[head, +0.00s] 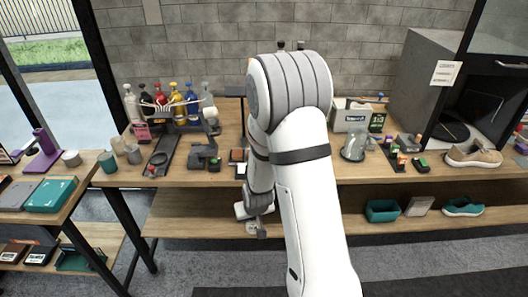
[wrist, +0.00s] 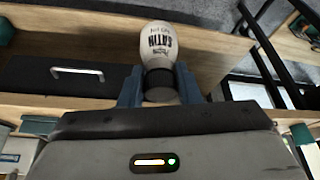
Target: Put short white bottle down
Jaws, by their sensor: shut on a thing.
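The short white bottle (wrist: 159,40) has dark lettering that reads SATIN, upside down in the wrist view. My gripper (wrist: 159,86) is shut on that narrow end, with one blue finger on each side. In the head view my arm reaches down in front of the wooden workbench (head: 205,178), and its wrist end is near the lower shelf (head: 180,212). The bottle cannot be clearly made out in the head view. Whether it touches any surface cannot be told.
The benchtop holds a rack of coloured bottles (head: 178,103), a clear container (head: 354,146) and a tan sneaker (head: 473,154). The lower shelf has a teal bin (head: 382,211) and teal shoe (head: 462,207) at right; its left part is bare. A side table (head: 78,192) stands left.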

